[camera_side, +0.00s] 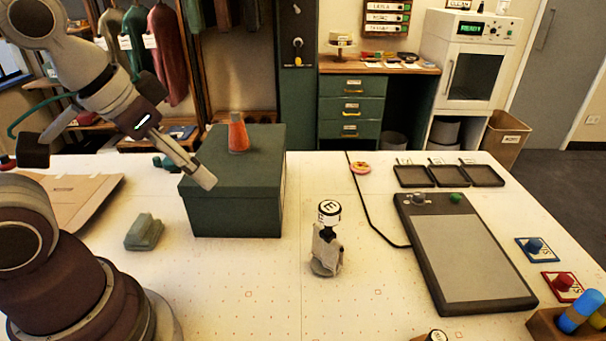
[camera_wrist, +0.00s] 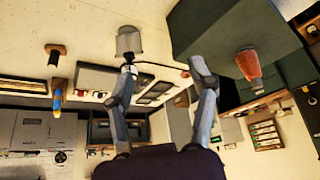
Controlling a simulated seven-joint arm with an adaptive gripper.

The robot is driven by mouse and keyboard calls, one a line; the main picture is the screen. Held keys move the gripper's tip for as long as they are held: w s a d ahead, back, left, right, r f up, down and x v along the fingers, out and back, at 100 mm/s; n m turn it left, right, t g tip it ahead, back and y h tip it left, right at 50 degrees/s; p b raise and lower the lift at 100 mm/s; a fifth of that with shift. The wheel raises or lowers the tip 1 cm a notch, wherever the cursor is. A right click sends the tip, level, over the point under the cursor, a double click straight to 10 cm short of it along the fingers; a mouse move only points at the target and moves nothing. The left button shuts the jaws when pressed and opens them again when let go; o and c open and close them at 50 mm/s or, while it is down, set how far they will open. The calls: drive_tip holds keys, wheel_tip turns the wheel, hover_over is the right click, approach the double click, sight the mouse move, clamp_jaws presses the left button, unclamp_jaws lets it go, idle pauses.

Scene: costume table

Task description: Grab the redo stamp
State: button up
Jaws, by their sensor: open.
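A small red-handled stamp (camera_side: 563,281) sits on a red card and a blue-handled stamp (camera_side: 535,246) sits on a blue card, both at the right. A grey stand (camera_side: 327,255) at the table's middle carries a round black-and-white piece with a letter on it (camera_side: 329,211). I cannot read "redo" on any of them. My gripper (camera_side: 199,174) hangs at the left above the green box, far from the red and blue stamps. In the wrist view my gripper (camera_wrist: 163,68) is open with nothing between the fingers. The grey stand (camera_wrist: 129,40) shows beyond the left fingertip.
A black tablet (camera_side: 465,250), three dark trays (camera_side: 448,176) and a wooden holder (camera_side: 545,325) with coloured cylinders occupy the right. The table's front middle is largely clear.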

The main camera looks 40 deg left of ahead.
drive_tip(key=w+d+m+g+h, duration=0.1)
drive_tip(key=w+d+m, duration=0.5)
drive_tip(key=w, duration=0.1)
drive_tip(key=m+g+h, duration=0.3)
drive_tip(key=m+g, duration=0.1)
drive_tip(key=m, duration=0.5)
approach(433, 335)
drive_tip(key=f, duration=0.2)
drive_tip(key=shift+t, duration=0.3)
drive_tip(key=x, duration=0.9)
drive_tip(key=shift+s+d+f, duration=0.15)
drive_tip(key=shift+d+f, duration=0.1)
drive_tip(key=shift+d, duration=0.25)
clamp_jaws()
